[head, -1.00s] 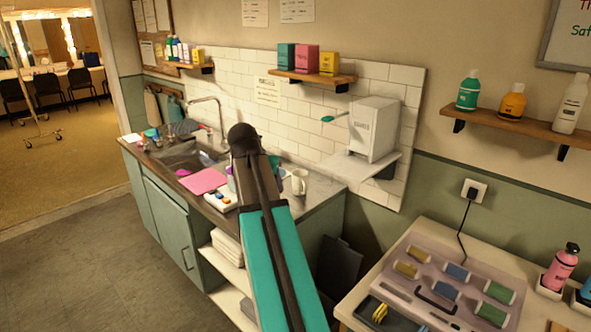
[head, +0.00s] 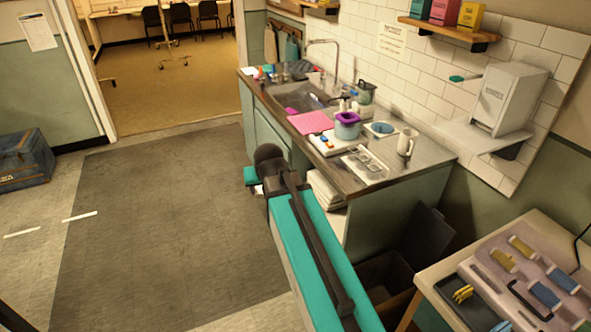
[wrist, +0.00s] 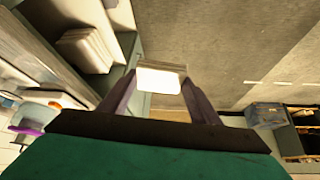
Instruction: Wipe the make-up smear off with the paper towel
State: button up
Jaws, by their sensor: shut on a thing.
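My gripper (wrist: 158,88) is shut on a folded white paper towel (wrist: 157,79), held flat between its two fingers in the wrist view. In the head view my arm hides most of the gripper. A small white bit of the towel (head: 257,189) shows at the arm's end, in front of the counter's cabinet and over the floor. No make-up smear can be made out in either view.
Folded white towels (head: 326,190) lie on a shelf below. The dark floor mat (head: 160,220) is clear. A blue chest (head: 24,160) stands left.

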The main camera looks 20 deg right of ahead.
jog(key=a+f+n+y, duration=0.1)
jog(key=a+f+n, duration=0.1)
jog(key=a, duration=0.6)
jog(key=shift+s+a+f, duration=0.2)
jog(key=shift+s+f, duration=0.15)
jog(key=shift+f, duration=0.35)
jog(key=shift+w, duration=0.1)
